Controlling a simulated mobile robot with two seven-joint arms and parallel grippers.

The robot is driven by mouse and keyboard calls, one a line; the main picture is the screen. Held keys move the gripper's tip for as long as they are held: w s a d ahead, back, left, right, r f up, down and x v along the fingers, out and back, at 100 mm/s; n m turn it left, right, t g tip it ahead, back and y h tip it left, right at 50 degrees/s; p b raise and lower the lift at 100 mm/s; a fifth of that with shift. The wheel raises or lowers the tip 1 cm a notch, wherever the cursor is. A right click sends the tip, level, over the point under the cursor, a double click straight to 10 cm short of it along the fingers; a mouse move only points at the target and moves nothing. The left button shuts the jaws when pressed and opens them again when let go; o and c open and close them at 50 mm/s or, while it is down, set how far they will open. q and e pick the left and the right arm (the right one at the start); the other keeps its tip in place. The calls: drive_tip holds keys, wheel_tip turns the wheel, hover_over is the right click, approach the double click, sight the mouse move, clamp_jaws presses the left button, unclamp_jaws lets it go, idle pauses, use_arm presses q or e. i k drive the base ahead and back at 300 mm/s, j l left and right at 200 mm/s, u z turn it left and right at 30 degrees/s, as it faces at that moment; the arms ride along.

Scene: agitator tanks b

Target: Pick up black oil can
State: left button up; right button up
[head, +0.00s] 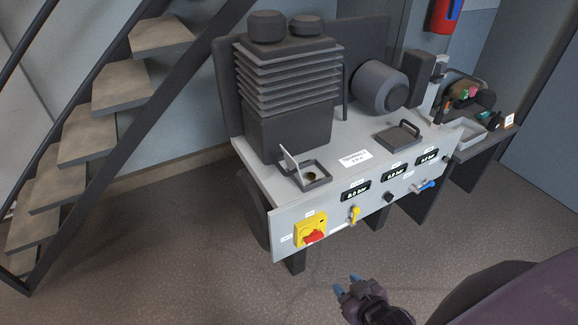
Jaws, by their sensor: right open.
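I cannot make out a black oil can for certain. Small dark items stand crowded together on the side bench (481,145) at the right, too small to tell apart. My right gripper (347,286) is at the bottom centre, with blue fingertips apart and nothing between them. It is over the floor in front of the machine bench, well away from the side bench. My left gripper is out of view.
The machine bench (285,213) carries a ribbed dark compressor (288,85), a motor (380,87), an open-lidded box (313,178), gauges, a yellow-red switch (311,231) and a blue-handled valve (426,186). Stairs (120,87) rise at left. The floor (170,255) in front is clear.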

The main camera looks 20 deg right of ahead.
sight(494, 124)
drive_tip(key=z, duration=2.15)
